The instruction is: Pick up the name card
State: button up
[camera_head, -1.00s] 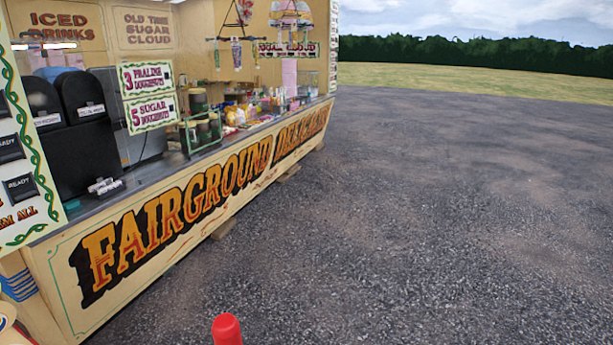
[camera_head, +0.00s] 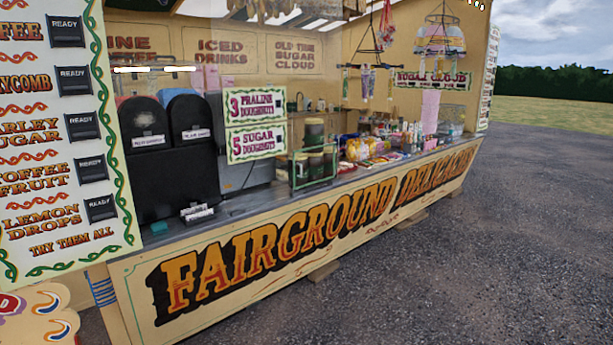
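I cannot make out for certain which thing is the name card. Small white label cards sit on the fronts of two black dispensers, one on the left dispenser (camera_head: 148,141) and one on the right dispenser (camera_head: 196,134). A small white and grey item (camera_head: 197,212) lies on the counter in front of them, too small to identify. My gripper is not in view, so its state and its distance from the card cannot be seen.
The stall counter (camera_head: 235,205) runs from left to far right above a "Fairground Delicacies" front panel (camera_head: 300,240). A green rack with jars (camera_head: 313,160) stands on it. A menu board (camera_head: 65,200) blocks the left. Open tarmac (camera_head: 500,270) lies at right.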

aim_at(148, 139)
jog(key=i+u, duration=0.25)
jog(key=u, duration=0.15)
jog(key=i+u, duration=0.2)
jog(key=u, duration=0.15)
jog(key=i+l+u, duration=0.2)
jog(key=u, duration=0.2)
jog(key=i+l+u, duration=0.15)
jog(key=u, duration=0.2)
